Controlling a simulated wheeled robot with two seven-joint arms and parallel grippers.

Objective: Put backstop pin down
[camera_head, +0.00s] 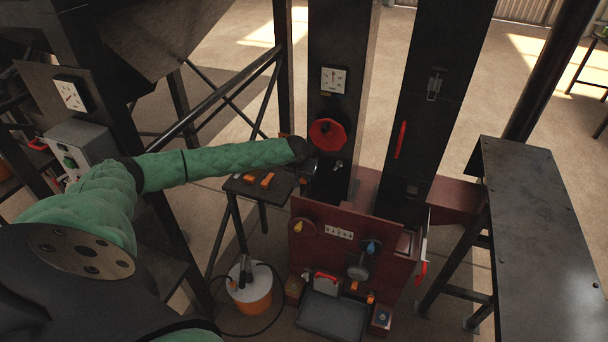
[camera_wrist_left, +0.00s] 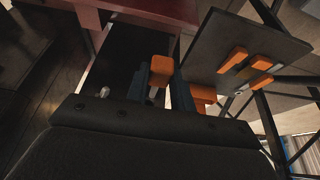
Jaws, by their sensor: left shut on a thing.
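My left arm reaches across the head view to the front of the black press column. My left gripper (camera_head: 308,176) is small and dark there, beside the small side table. In the left wrist view my left gripper (camera_wrist_left: 161,92) is shut on an orange-headed pin (camera_wrist_left: 160,66), which seems to be the backstop pin. Its grey shank shows between the dark fingers and its lower end is hidden. The pin cannot be made out clearly in the head view. My right gripper is not in view.
The side table (camera_head: 232,185) bears orange-handled pieces (camera_head: 267,179), also visible in the wrist view (camera_wrist_left: 232,60). A red handwheel (camera_head: 328,134) sits above the gripper. A red panel (camera_head: 315,258) with knobs stands below. A grey bench (camera_head: 535,220) is at right.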

